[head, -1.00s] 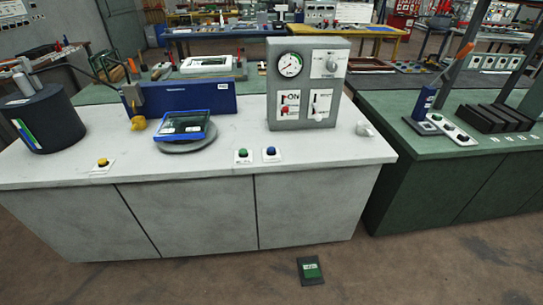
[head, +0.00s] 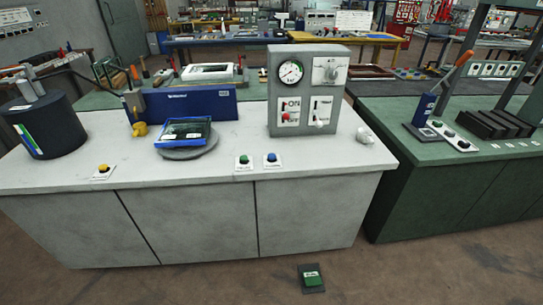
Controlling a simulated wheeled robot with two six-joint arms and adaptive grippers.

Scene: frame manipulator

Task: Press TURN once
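Three push buttons sit along the front of the white workbench: a yellow button (head: 103,168) at the left, a green button (head: 243,160) in the middle and a blue button (head: 271,158) beside it. Each has a small label plate too small to read, so I cannot tell which says TURN. A blue tray (head: 183,133) with dark contents lies on a grey round plate (head: 187,152) behind them. Neither of my grippers is in view.
A grey control box (head: 308,92) with a gauge and switches stands at the back right of the workbench (head: 330,165). A black drum (head: 40,128) stands at the left, with a blue panel (head: 188,103) behind the tray. A green pedal (head: 312,278) lies on the floor.

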